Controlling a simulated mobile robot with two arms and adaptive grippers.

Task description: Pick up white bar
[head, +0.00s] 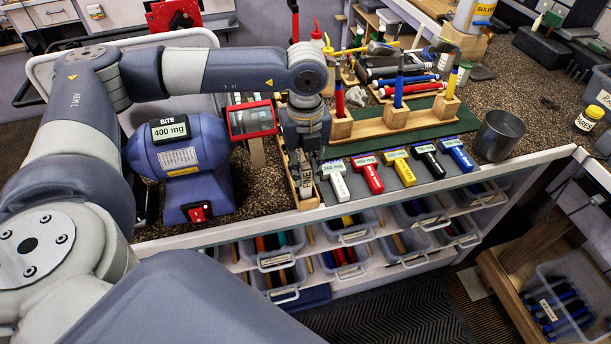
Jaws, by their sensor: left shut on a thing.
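My left gripper (304,172) points down at the front edge of the bench, over a narrow wooden tray (309,204). It is shut on a small pale, whitish bar (307,184) with dark marks, mostly hidden by the fingers. I cannot tell if the bar is clear of the tray. Just to the right, a white T-shaped piece (337,184) with a label lies on the bench, apart from the fingers. My right gripper is not in view.
Red (369,178), yellow, black and blue labelled T-shaped pieces lie in a row to the right. Behind them is a wooden stand (397,117) with upright grips. A metal cup (498,136) stands right. Bins (345,235) hang below.

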